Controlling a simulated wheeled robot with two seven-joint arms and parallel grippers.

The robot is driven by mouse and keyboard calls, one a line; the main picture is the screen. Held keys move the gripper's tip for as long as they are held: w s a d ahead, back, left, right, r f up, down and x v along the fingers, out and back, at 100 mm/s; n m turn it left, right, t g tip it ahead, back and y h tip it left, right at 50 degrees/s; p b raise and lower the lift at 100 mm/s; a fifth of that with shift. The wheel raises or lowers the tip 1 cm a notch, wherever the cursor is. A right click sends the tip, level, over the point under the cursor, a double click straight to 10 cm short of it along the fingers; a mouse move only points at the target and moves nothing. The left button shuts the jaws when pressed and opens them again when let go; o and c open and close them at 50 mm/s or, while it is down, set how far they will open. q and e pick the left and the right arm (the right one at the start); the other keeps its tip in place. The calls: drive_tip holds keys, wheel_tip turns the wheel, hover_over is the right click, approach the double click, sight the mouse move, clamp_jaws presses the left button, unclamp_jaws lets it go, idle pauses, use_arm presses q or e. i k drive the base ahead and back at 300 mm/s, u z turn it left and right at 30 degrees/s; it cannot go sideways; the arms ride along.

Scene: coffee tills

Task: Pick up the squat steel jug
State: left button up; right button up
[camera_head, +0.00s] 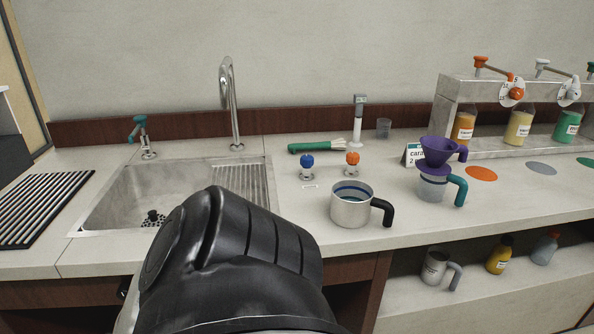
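A squat steel jug (349,207) with a black handle stands upright on the counter, right of the sink. Its open top shows a dark blue band inside. A second steel jug (434,267) with a grey handle stands on the lower shelf and looks narrower. A large black link of one of my arms fills the bottom centre, left of the squat jug and in front of the sink. No gripper fingers show, so neither gripper is in view.
A purple dripper (440,152) sits on a teal-handled carafe (438,189) to the jug's right. Blue (307,165) and orange (352,162) knobs stand behind it. The sink (127,196) is to the left. The counter's front edge is close before the jug.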

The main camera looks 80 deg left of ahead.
sight(351, 202)
drive_tip(key=k, duration=0.3)
drive_tip(key=u, duration=1.25)
